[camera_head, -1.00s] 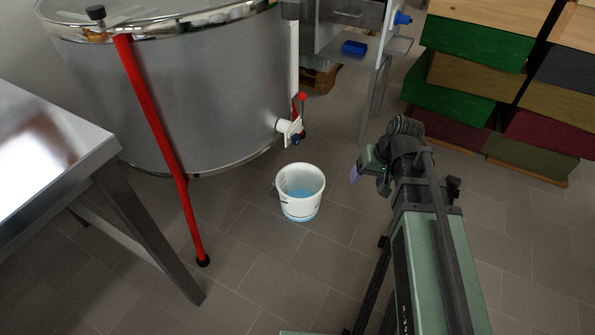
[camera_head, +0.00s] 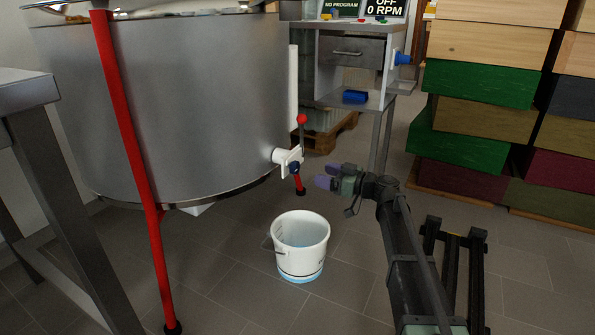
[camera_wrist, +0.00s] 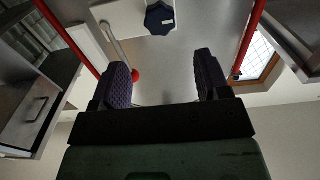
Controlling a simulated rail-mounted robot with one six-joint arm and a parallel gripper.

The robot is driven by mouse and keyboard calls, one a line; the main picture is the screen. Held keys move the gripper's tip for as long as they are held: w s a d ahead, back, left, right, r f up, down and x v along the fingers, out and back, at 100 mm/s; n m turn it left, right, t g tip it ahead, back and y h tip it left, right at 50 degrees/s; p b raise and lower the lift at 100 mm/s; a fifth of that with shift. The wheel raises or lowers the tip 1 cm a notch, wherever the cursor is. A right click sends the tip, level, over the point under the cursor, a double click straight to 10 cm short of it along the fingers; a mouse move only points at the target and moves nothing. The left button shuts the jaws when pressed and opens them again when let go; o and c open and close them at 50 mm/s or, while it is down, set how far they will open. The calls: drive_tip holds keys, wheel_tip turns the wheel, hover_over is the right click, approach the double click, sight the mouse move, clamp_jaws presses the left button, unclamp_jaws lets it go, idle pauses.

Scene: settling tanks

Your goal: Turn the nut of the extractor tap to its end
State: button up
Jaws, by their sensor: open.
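The extractor (camera_head: 200,110) is a large steel drum at the left in the head view. Its white tap (camera_head: 284,157) sticks out low on the right side. The tap's dark blue nut (camera_head: 294,168) faces outward, and a lever with a red ball (camera_head: 301,119) stands up beside it. In the wrist view the nut (camera_wrist: 160,18) is at the top centre, beyond the fingertips. The red ball (camera_wrist: 136,76) shows close to the left finger there. My gripper (camera_head: 325,177) is to the right of the tap, apart from the nut. In the wrist view my gripper (camera_wrist: 167,80) is open and empty.
A white bucket (camera_head: 300,262) stands on the floor below the tap. A red leg (camera_head: 130,170) of the extractor stands at the left. A steel table (camera_head: 50,180) is at far left. Stacked coloured boxes (camera_head: 480,90) stand at the right. A cabinet (camera_head: 350,75) stands behind.

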sight(298, 167)
drive_tip(key=x, duration=0.9)
drive_tip(key=shift+w+a, duration=0.1)
drive_tip(key=shift+a, duration=0.2)
drive_tip(key=c, duration=0.9)
